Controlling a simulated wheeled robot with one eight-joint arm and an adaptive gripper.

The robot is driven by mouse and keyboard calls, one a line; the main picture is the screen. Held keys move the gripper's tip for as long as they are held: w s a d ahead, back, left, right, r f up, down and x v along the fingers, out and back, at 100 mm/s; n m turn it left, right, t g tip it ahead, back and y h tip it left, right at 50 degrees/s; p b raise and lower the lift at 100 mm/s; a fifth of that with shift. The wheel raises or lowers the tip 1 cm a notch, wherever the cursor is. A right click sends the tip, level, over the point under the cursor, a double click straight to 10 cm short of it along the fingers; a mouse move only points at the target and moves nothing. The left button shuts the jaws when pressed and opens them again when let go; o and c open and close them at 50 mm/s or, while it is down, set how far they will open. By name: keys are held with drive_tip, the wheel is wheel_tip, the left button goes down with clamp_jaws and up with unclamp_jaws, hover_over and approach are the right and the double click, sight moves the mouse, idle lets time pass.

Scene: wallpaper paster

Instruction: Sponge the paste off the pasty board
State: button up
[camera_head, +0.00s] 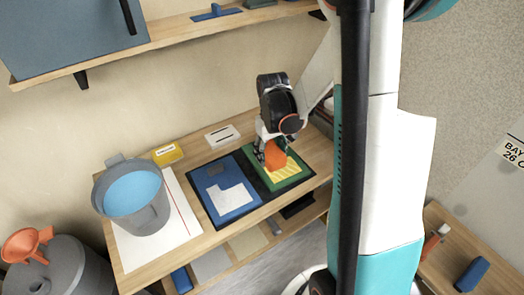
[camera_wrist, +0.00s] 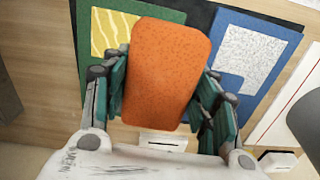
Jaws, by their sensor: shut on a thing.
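My gripper (camera_head: 264,150) is shut on an orange sponge (camera_head: 276,158), which hangs over the green board (camera_head: 306,172) on the workbench. In the wrist view the sponge (camera_wrist: 165,75) stands between the teal fingers of my gripper (camera_wrist: 160,100). The green board (camera_wrist: 150,95) bears a yellow patch with wavy pale lines (camera_wrist: 108,30), partly hidden by the sponge. Beside it, the blue board (camera_head: 208,208) bears a white speckled patch (camera_head: 232,196). Both boards lie on a black mat (camera_head: 260,192). I cannot tell whether the sponge touches the green board.
A grey bucket (camera_head: 151,221) of blue liquid stands on white paper (camera_head: 188,222) at the left. A yellow box (camera_head: 167,155) and a white slotted box (camera_head: 222,137) sit along the back. A shelf (camera_head: 175,33) hangs above.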

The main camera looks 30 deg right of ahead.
idle(0.4)
wheel_tip(320, 180, down, 7)
drive_tip(key=b, duration=0.6)
drive_tip(key=shift+r, duration=0.2)
drive_tip(key=shift+a+r, duration=0.1)
